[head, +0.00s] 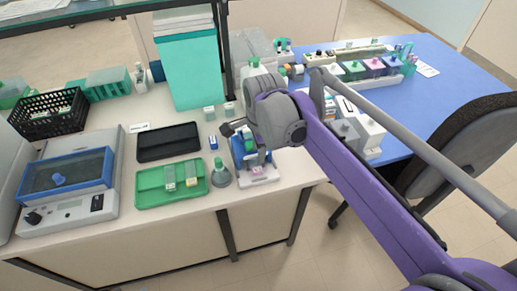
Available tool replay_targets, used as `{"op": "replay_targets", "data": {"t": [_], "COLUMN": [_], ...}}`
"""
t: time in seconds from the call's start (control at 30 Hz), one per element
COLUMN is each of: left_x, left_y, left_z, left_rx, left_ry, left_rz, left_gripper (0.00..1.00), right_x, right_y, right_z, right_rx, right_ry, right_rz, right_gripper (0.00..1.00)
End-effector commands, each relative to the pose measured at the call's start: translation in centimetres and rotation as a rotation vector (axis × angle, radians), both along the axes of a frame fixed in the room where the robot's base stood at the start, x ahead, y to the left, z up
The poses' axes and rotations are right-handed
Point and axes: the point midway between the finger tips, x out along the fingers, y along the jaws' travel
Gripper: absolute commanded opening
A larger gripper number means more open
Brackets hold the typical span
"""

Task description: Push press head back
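The press (262,178) stands near the front edge of the cream bench, with a white base, blue parts and a small pink item at its front. My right arm comes in from the right and covers much of its upper part, so the press head cannot be made out clearly. My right gripper (232,128) is at the upper left of the press, with small dark tips pointing left. I cannot tell whether it touches the press or whether its fingers are open. My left gripper is not in view.
Left of the press are a grey conical piece with a green top (219,175), a green tray (150,190), a black tray (168,142) and a blue-lidded device (70,205). A blue table (440,90) with racks stands at right, beside a dark chair (465,150).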

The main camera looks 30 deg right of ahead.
Motion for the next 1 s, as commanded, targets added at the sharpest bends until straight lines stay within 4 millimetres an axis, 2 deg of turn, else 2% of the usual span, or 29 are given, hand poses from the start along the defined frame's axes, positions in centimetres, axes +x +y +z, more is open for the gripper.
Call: {"op": "replay_targets", "data": {"t": [0.03, 0.23, 1.0], "left_x": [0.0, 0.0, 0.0], "left_y": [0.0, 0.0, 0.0], "left_z": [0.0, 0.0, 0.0], "left_rx": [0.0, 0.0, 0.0], "left_ry": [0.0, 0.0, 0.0], "left_rz": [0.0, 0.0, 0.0], "left_gripper": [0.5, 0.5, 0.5], "right_x": [0.0, 0.0, -0.01], "right_y": [0.0, 0.0, -0.01], "right_z": [0.01, 0.02, 0.04], "right_rx": [0.0, 0.0, 0.0], "right_ry": [0.0, 0.0, 0.0], "right_rz": [0.0, 0.0, 0.0], "right_gripper": [0.35, 0.0, 0.0]}}
